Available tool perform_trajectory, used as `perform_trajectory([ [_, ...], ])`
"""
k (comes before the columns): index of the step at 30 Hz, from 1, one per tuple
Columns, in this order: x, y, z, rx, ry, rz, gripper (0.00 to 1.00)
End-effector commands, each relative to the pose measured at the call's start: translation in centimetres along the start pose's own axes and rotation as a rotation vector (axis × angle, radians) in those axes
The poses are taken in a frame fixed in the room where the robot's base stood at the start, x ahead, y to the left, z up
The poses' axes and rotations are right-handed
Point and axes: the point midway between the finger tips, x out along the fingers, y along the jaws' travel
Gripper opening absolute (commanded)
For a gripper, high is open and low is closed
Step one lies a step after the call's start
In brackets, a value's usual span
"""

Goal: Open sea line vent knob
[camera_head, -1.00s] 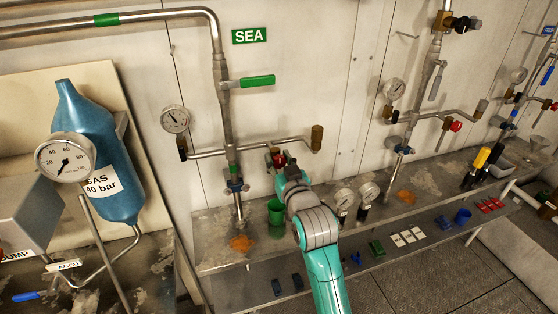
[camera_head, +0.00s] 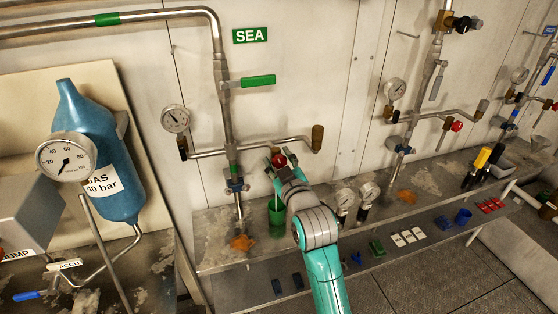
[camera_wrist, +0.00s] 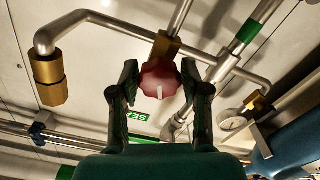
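The red knob (camera_head: 279,160) sits on the SEA line's horizontal branch pipe, right of the vertical pipe. In the wrist view the lobed red knob (camera_wrist: 160,78) has a white mark pointing down in the picture and a brass body behind it. My gripper (camera_head: 281,167) is just below and in front of the knob. In the wrist view its two dark fingers stand apart, one on each side of the knob, with a narrow gap at the left finger. I cannot tell if the right finger touches. The green SEA sign (camera_head: 249,36) is on the wall above.
A pressure gauge (camera_head: 175,119) and a green-handled lever (camera_head: 257,81) are near. A green cup (camera_head: 276,218) stands on the shelf below my gripper.

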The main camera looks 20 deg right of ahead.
Motion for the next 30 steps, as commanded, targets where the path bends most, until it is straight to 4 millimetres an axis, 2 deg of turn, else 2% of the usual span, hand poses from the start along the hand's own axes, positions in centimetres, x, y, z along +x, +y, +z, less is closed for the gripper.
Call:
perform_trajectory([
  [10,-0.1,0.0,0.0,0.001,0.0,0.0,0.63],
  [14,-0.8,0.0,0.0,0.001,0.0,0.0,0.63],
  [30,-10.3,-0.1,0.1,0.001,-0.001,-0.001,0.63],
])
